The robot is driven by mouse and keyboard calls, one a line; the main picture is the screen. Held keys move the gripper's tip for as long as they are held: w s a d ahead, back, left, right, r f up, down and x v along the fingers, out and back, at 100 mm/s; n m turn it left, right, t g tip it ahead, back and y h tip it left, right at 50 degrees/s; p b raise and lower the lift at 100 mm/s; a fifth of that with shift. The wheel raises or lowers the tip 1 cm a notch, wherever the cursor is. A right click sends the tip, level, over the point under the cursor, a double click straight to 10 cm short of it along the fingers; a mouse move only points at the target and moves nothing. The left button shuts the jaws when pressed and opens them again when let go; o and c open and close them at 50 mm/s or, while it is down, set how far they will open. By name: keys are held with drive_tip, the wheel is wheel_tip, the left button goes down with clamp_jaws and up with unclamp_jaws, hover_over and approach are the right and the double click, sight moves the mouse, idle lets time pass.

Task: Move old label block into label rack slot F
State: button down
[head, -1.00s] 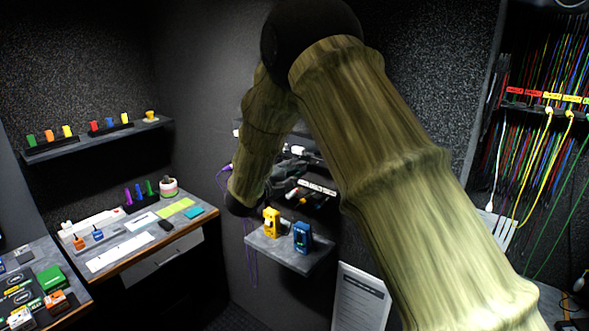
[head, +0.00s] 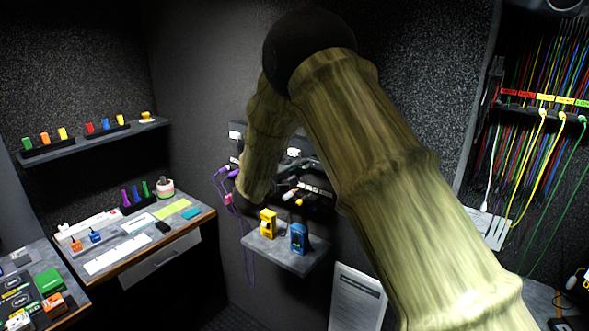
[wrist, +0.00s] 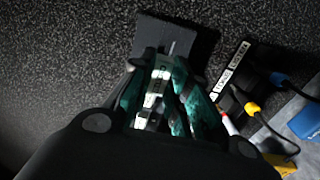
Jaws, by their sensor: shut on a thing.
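In the wrist view my gripper (wrist: 164,64) is shut, with its teal fingers on either side of a small pale block (wrist: 154,100), taken to be the old label block. Its lettering is too small to read. A dark grey plate or box (wrist: 165,36) lies just beyond the fingertips; I cannot tell whether the block touches it. In the head view my arm hides the gripper and the block. I cannot pick out a label rack or a slot F for certain in either view.
A small wall shelf (head: 285,252) holds a yellow device (head: 268,223) and a blue device (head: 298,238). Purple cables (head: 222,178) hang beside it. In the wrist view, a black unit with a white label strip (wrist: 232,67) and cable plugs is close on the right.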

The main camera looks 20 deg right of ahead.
drive_tip(key=shift+x, duration=0.95)
drive_tip(key=shift+p, duration=1.15)
idle(1.1)
drive_tip(key=shift+p+x, duration=0.3)
drive_tip(key=shift+x, duration=1.75)
idle(0.5)
drive_tip(key=c, duration=1.3)
unclamp_jaws()
drive_tip(key=shift+d, duration=0.1)
drive_tip(key=shift+s, duration=0.1)
drive_tip(key=v, duration=1.2)
